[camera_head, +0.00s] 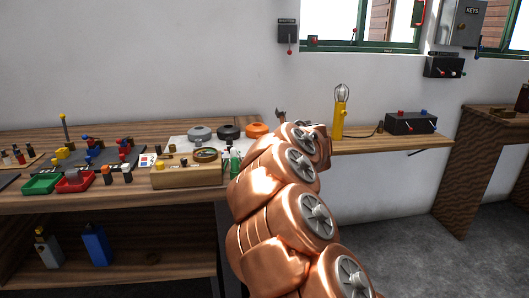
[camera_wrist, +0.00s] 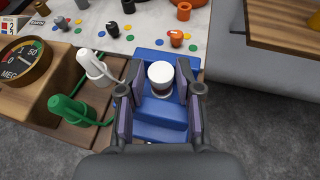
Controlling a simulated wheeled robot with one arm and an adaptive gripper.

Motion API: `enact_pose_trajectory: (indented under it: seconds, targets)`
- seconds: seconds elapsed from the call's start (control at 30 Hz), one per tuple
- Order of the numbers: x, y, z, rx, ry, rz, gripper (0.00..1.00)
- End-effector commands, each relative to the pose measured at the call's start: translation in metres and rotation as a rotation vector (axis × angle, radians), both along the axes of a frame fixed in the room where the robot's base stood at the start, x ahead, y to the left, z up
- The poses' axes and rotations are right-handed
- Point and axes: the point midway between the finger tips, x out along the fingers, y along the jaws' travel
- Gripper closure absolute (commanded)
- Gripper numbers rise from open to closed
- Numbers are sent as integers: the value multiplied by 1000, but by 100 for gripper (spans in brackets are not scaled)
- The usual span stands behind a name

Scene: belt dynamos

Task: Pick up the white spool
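The white spool (camera_wrist: 160,74) stands upright on a blue stepped block (camera_wrist: 160,112) in the wrist view. My gripper (camera_wrist: 161,84) is open, with one finger on each side of the spool. A gap shows between the spool and each finger pad, and the blue block shows through it. I cannot tell how far below the fingertips the spool sits. In the head view my copper-coloured arm hides the spool and the blue block.
Left of my gripper are a white plug-like part (camera_wrist: 92,66), a green one (camera_wrist: 68,108) and a round gauge (camera_wrist: 24,62) on a wooden box. Small coloured parts lie on the pale sheet behind. Trays and a yellow lamp stand (camera_head: 339,118) stand on the benches.

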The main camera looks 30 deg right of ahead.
Motion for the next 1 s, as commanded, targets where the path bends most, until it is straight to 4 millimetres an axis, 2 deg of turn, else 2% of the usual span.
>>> enact_pose_trajectory:
  seconds: [0.03,0.33,0.77,1.0]
  targets:
    - [0,-1,0,1,0,-1,68]
    - [0,0,0,0,0,0,99]
    - [0,1,6,-1,0,1,100]
    - [0,1,38,-2,0,2,100]
